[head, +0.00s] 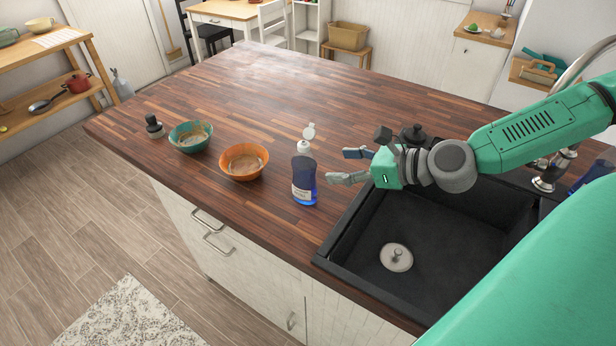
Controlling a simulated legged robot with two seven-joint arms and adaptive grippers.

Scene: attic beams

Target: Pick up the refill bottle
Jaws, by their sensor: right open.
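The refill bottle (304,180) stands upright on the wooden counter, left of the sink. It looks dark blue with a pale label and a white flip cap that stands open. My right gripper (337,166) comes in from the right above the sink's left edge. Its fingers are apart and point left at the bottle, with a small gap between them and it. Nothing is between the fingers. My left gripper is not in the head view.
An orange bowl (244,162) and a teal bowl (190,136) stand left of the bottle, with a small dark jar (154,127) beyond. The black sink (440,240) with its drain lies below my right arm. The counter (290,90) behind the bottle is clear.

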